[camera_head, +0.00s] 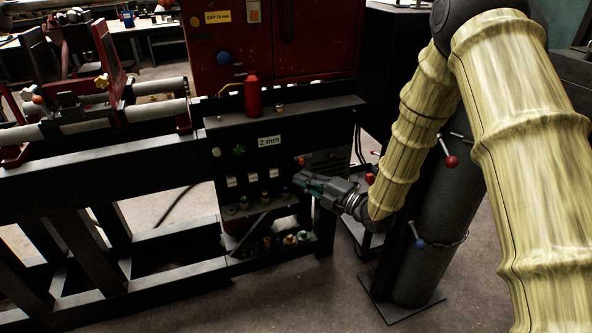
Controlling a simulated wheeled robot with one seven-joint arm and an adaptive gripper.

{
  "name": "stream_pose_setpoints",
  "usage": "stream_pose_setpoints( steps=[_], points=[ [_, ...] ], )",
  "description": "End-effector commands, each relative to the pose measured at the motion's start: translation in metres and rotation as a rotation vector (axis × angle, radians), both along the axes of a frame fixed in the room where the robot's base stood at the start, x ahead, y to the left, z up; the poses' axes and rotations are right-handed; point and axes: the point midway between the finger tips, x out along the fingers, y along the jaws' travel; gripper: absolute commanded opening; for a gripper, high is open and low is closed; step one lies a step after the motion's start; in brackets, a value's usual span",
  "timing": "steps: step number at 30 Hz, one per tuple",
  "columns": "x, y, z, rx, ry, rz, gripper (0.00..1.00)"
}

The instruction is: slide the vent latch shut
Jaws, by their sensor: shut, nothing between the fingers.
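My gripper (298,180) is in front of the black panel (225,150) under the lathe bench, and its fingers point left. It is shut and empty. Just above it, on the right of the panel, is a greyish slatted patch (325,155) that looks like the vent. The gripper and wrist cover the area just below the vent. I cannot tell whether the fingertips touch the panel.
A red bottle (252,95) stands on the panel's top ledge, above a "2 mm" label (270,141). A low shelf (272,250) holds several small coloured items. A dark pillar (425,230) with red-balled and blue-balled levers stands close to my arm at right.

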Motion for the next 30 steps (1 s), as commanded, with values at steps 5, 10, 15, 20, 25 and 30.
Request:
stream_pose_setpoints(
  steps=[5,10,15,20,25,30],
  points=[
    [-0.017,-0.022,0.0,0.0,0.002,-0.002,0.0],
    [-0.026,-0.033,-0.001,0.0,0.001,-0.003,0.0],
    [-0.028,-0.036,-0.002,0.0,0.0,-0.003,0.0],
    [-0.028,-0.036,-0.002,0.0,0.0,-0.003,0.0],
    [-0.028,-0.036,-0.002,0.0,0.0,-0.003,0.0],
    [-0.031,-0.038,-0.017,0.009,0.062,-0.025,0.0]
  ],
)
